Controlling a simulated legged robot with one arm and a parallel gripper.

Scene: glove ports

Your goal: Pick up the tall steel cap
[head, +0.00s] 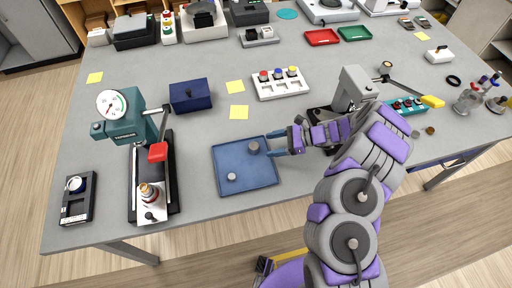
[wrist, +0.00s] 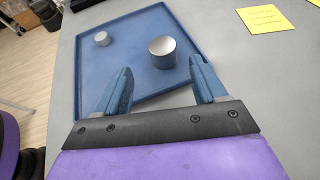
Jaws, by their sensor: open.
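The tall steel cap (wrist: 162,52) is a grey cylinder standing upright on the blue tray (wrist: 118,37). In the head view the cap (head: 253,147) stands near the tray's right side. A smaller, shorter cap (wrist: 101,39) stands apart from it; in the head view it (head: 231,177) is lower left on the tray (head: 245,185). My gripper (wrist: 163,85) is open and empty, its two blue fingers pointing at the tall cap, which lies just beyond the fingertips. In the head view my gripper (head: 270,144) reaches over the tray's right edge, close beside the cap.
A green press with a dial (head: 128,118) stands left of the tray. A dark blue box (head: 190,95) and yellow notes (head: 238,112) lie behind it. A white block with coloured tops (head: 280,83) stands further back. The table around the tray's left and front is clear.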

